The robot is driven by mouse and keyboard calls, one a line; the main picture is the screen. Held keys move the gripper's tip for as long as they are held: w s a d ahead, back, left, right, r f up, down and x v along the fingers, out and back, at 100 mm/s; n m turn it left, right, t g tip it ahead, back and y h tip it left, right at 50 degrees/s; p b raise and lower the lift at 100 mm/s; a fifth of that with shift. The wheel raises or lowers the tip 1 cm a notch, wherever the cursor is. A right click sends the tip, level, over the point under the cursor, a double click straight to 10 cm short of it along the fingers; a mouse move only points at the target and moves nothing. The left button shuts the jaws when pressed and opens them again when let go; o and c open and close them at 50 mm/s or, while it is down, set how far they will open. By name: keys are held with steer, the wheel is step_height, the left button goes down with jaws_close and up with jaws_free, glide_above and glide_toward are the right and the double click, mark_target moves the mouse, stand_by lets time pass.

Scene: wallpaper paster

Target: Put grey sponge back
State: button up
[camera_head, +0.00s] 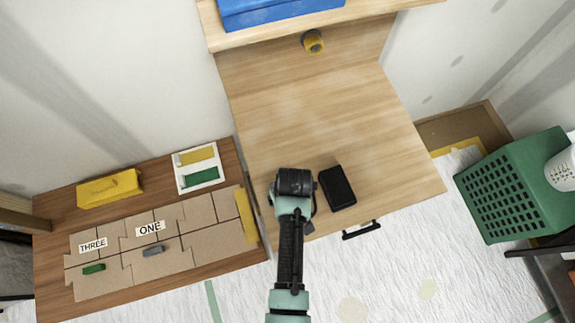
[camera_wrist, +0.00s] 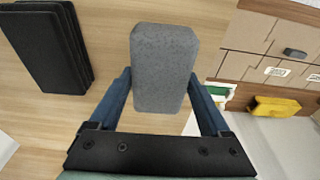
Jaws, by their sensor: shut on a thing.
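The grey sponge (camera_wrist: 164,65) is a rounded grey block between the two blue fingers of my gripper (camera_wrist: 161,82) in the wrist view. My gripper is shut on it, with a finger against each long side. In the head view my gripper (camera_head: 294,188) is over the front left part of the wooden desk (camera_head: 315,105), and my wrist hides the sponge there. Whether the sponge touches the desk top cannot be told.
A black stack of pads (camera_head: 337,188) lies right of my gripper. The low table (camera_head: 55,205) at left holds cardboard pieces (camera_head: 195,210), a yellow block (camera_head: 110,188) and a white tray (camera_head: 179,172). A tape roll (camera_head: 312,41) lies at the back; the desk middle is clear.

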steer(key=shift+f, duration=0.4)
steer(key=o, duration=1.2)
steer(key=shift+o, duration=0.2)
steer(key=shift+f, duration=0.1)
